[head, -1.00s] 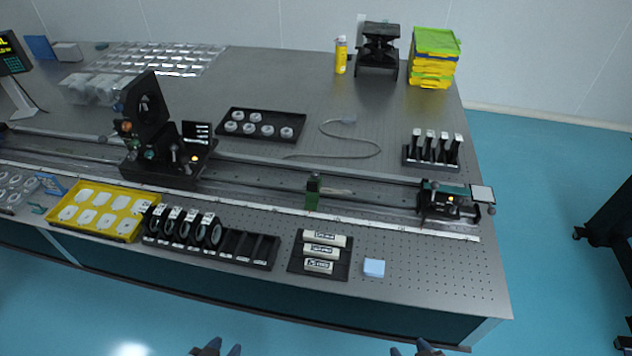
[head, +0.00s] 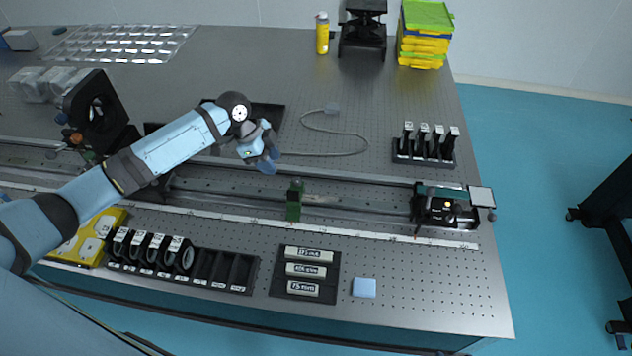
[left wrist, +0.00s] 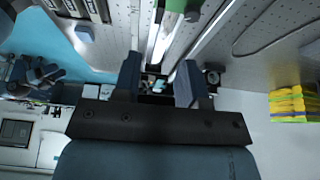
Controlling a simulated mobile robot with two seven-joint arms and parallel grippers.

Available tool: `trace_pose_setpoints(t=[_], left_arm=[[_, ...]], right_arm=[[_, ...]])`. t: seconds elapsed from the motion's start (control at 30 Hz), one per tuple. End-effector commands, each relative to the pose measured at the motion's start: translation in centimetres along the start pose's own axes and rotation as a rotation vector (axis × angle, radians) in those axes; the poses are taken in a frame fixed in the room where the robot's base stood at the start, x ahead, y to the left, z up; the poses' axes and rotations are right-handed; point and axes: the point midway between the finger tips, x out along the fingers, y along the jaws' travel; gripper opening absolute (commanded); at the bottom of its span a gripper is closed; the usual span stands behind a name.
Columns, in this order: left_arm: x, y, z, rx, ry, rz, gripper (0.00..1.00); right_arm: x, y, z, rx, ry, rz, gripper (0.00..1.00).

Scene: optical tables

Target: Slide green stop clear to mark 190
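The green stop (head: 294,200) stands upright on the long rail (head: 350,208), behind the white scale strip (head: 340,233); the numbers are too small to read surely. My left gripper (head: 268,160) is above the table behind the rail, to the left of the stop and apart from it. In the left wrist view the fingers (left wrist: 159,80) are open with nothing held between them, and part of the green stop (left wrist: 178,5) shows at the top edge. My right gripper is out of the head view; dark parts at the left of the wrist view may be it.
A black carriage (head: 440,207) sits at the rail's right end. A dark optic mount (head: 95,112) stands left, partly behind my arm. A lens rack (head: 205,268), a labelled black tray (head: 305,275) and a blue block (head: 364,287) lie in front. A cable (head: 350,133) lies behind the rail.

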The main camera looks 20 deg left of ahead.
Motion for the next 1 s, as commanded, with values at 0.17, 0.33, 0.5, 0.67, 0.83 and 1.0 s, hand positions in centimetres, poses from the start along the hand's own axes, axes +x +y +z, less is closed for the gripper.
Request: trace_pose_setpoints(t=[0.17, 0.33, 0.5, 0.67, 0.83, 1.0], left_arm=[[0.5, -0.2, 0.1, 0.007, -0.004, 0.013, 0.38], [3.5, -0.1, 0.0, 0.006, -0.003, 0.014, 0.38], [7.2, -0.1, 0.0, 0.005, -0.003, 0.012, 0.38], [10.3, -0.1, 0.0, 0.005, -0.003, 0.011, 0.38], [12.4, -0.1, 0.1, 0.005, -0.003, 0.010, 0.38], [13.3, -0.1, 0.1, 0.006, -0.004, 0.009, 0.38]], right_arm=[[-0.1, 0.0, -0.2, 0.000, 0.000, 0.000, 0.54], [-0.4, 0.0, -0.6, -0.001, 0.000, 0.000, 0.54], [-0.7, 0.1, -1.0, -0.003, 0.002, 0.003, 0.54], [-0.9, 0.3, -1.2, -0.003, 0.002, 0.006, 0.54], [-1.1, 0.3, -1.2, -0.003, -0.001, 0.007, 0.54], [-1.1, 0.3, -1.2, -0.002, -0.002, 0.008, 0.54]])
